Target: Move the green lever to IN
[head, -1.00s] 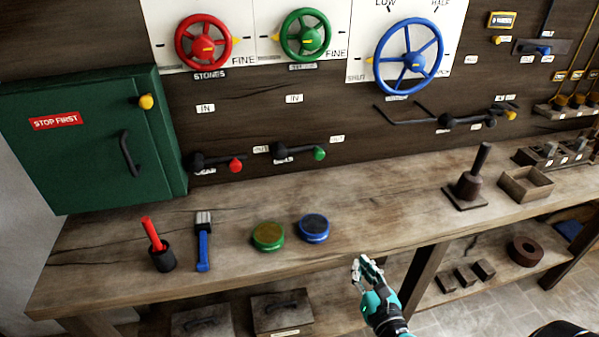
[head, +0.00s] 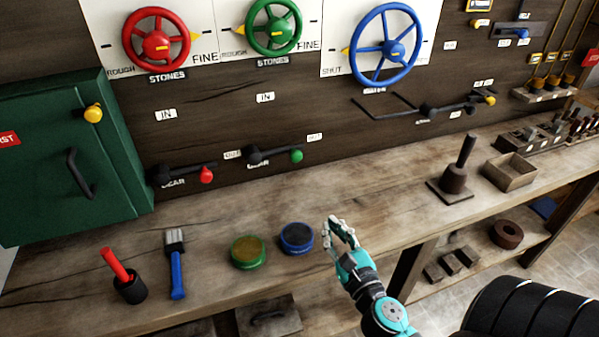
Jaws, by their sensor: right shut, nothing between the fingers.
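The green lever is a dark arm with a green knob (head: 296,156) at its right end, mounted low on the dark wall panel. It lies nearly level, with its pivot at the left and the knob close to a small label (head: 314,137) on its right. The IN label (head: 265,97) is on the panel above the pivot. My right gripper (head: 341,225) is shut and empty above the bench's front edge, to the right of the blue-rimmed tin, well apart from the lever. My left gripper is not in view.
A similar lever with a red knob (head: 206,174) sits left of the green one. On the bench (head: 365,185) stand a green-rimmed tin (head: 248,252), a blue-rimmed tin (head: 297,238), a brush (head: 176,265) and a red-handled tool (head: 116,264). Bench space below the green lever is clear.

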